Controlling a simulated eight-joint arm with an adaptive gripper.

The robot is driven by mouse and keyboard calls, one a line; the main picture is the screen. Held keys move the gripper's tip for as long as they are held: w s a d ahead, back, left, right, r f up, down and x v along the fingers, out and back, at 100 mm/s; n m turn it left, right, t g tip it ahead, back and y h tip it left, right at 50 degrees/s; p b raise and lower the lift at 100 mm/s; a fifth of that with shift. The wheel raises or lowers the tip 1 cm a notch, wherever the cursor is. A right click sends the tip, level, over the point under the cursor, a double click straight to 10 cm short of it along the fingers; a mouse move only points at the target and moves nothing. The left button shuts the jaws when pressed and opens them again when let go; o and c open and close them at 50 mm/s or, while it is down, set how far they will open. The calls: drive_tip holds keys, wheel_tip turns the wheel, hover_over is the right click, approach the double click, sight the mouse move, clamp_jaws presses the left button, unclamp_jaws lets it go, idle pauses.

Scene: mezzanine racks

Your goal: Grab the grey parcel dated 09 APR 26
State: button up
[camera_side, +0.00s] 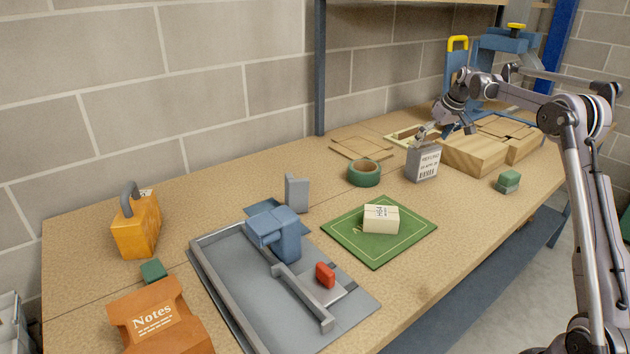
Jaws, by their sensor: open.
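A grey parcel (423,164) with a white printed label and barcode stands upright on the workbench, right of centre. The label is too small for me to read a date. My gripper (441,134) is open, just above and slightly behind the parcel's top. One finger overlaps the parcel's top edge in the picture; I cannot tell whether it touches. Nothing shows between the fingers.
A cream box (381,218) sits on a green mat (363,250) in front.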

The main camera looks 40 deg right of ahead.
sight(426, 146)
drive_tip(key=x, duration=0.4)
drive_tip(key=shift+w+d, duration=0.1)
drive_tip(key=c, duration=1.1)
